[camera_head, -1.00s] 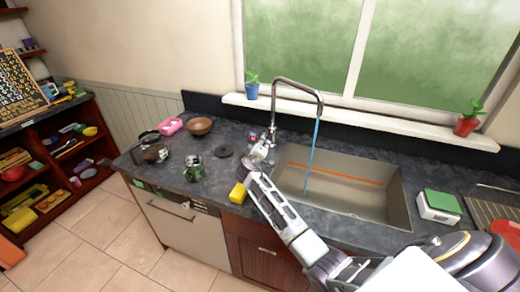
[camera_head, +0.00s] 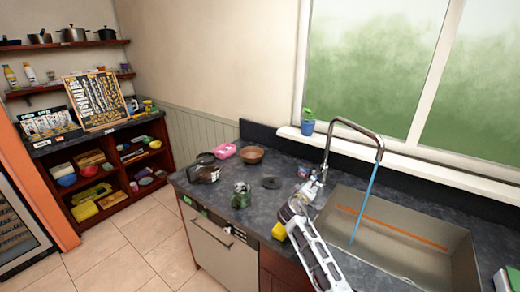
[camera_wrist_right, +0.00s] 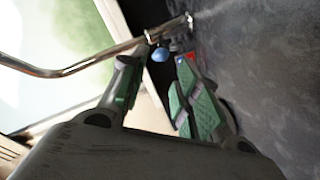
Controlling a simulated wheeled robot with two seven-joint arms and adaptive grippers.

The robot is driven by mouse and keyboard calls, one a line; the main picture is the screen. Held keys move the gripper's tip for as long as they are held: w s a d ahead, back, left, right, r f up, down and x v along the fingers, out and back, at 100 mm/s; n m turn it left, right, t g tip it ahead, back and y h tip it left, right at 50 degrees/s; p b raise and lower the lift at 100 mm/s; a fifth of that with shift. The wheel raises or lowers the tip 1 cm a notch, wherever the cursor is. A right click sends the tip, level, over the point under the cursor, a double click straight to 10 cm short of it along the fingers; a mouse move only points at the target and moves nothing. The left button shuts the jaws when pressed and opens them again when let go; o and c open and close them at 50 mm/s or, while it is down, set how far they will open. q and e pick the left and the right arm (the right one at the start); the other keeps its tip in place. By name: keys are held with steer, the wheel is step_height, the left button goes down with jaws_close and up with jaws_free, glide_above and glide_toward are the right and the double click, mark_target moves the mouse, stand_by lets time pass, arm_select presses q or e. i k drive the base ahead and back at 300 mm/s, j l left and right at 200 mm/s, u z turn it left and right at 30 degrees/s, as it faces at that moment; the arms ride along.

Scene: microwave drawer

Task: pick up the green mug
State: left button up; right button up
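The green mug (camera_head: 241,195) stands on the dark counter, left of the sink and near the front edge. My right gripper (camera_head: 308,190) is over the counter to the right of the mug, near the faucet base and apart from the mug. In the wrist view its two fingers (camera_wrist_right: 158,88) are spread, with nothing seen between them but background. I cannot make out the mug in the wrist view. My left gripper is not in view.
A faucet (camera_head: 378,150) runs water into the sink (camera_head: 455,262). A dark glass pot (camera_head: 203,174), a brown bowl (camera_head: 251,155), a pink container (camera_head: 224,151) and a black disc (camera_head: 271,183) are around the mug. A yellow block (camera_head: 279,231) is at the counter's front edge.

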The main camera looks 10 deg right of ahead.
mark_target(240, 198)
steer(key=k+j, duration=0.35)
steer(key=j, duration=0.15)
steer(key=k+j, duration=0.4)
steer(key=j, duration=0.1)
